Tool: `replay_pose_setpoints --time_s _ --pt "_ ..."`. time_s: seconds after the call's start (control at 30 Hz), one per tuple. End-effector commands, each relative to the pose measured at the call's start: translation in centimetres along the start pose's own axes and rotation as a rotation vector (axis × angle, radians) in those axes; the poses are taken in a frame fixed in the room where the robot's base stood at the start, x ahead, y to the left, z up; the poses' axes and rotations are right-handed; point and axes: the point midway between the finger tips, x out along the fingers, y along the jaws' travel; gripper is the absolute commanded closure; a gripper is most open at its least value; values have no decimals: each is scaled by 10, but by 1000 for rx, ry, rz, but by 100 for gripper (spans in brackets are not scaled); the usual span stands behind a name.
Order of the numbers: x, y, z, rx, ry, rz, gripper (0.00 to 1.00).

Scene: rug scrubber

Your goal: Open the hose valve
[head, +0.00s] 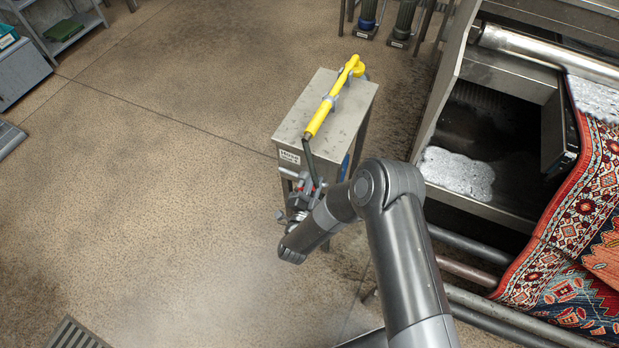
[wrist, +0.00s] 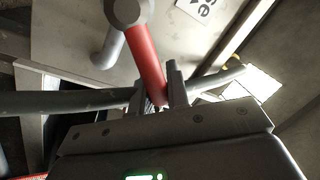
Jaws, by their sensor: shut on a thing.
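The hose valve has a red lever (wrist: 145,62) that runs down from a grey round hub (wrist: 125,11) in the wrist view. My gripper (wrist: 158,92) has its two fingers on either side of the lever's lower end, shut on it. In the head view my gripper (head: 303,196) is at the front of a grey metal cabinet (head: 292,128), below its label. My wrist and the gripper hide most of the valve there, and the lever's exact angle is hard to tell.
A yellow spray wand (head: 334,98) lies on the cabinet top, its dark end bent down over the front edge. A machine with rollers and a patterned red rug (head: 575,235) stands at the right. The floor (head: 150,200) at the left is largely clear, with a drain grate (head: 78,335) in front.

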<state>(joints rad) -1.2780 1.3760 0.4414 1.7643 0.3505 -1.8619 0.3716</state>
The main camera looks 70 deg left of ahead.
Motion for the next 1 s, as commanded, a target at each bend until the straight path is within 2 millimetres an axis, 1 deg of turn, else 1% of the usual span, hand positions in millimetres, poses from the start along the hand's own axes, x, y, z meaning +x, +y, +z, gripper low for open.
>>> replay_pose_setpoints --time_s 0.03,0.2,0.6,0.8,1.0 --pt "-1 6 1 42 7 5 100" --pt "-3 18 1 200 40 5 100" --pt "-8 39 10 544 107 4 100" --pt "-9 46 15 664 130 2 100" --pt "-10 50 18 737 146 2 100"
